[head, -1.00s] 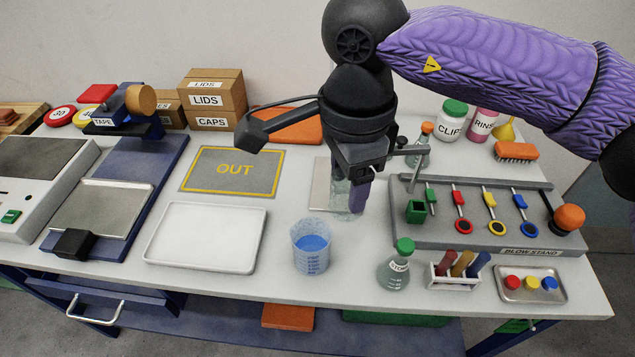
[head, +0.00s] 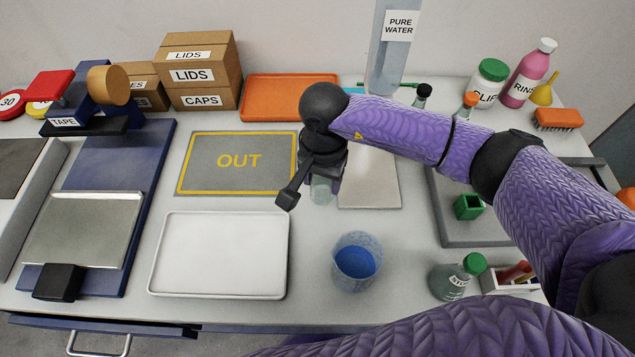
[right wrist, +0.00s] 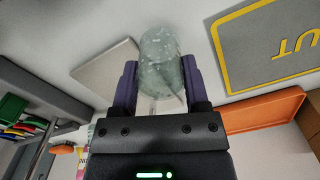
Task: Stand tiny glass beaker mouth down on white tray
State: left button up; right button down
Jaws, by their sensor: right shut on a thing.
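A tiny clear glass beaker (head: 320,190) is held in my right gripper (head: 323,180), above the table between the OUT mat and a pale flat plate. It also shows in the right wrist view (right wrist: 162,62), between the two purple fingers of the gripper (right wrist: 160,85). I cannot tell which way its mouth points. The white tray (head: 220,252) lies empty to the front left of the gripper, with a raised rim. My left gripper is not in view.
A larger beaker of blue liquid (head: 357,262) stands right of the tray. The grey OUT mat (head: 238,163) lies behind the tray, and the pale plate (head: 370,180) lies right of the gripper. A green-capped flask (head: 457,277) stands further right.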

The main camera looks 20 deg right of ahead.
jog(key=shift+f, duration=0.85)
jog(key=shift+f, duration=0.1)
jog(key=c, duration=0.5)
grip_release()
jog(key=shift+f, duration=0.1)
jog(key=shift+c, duration=0.2)
jog(key=o, duration=0.5)
jog(key=shift+c, duration=0.2)
jog(key=shift+r, duration=0.5)
notch_tip(320, 180, up, 11)
jog(key=shift+r+p, duration=0.1)
jog(key=shift+p, duration=0.9)
jog(key=shift+r, duration=0.15)
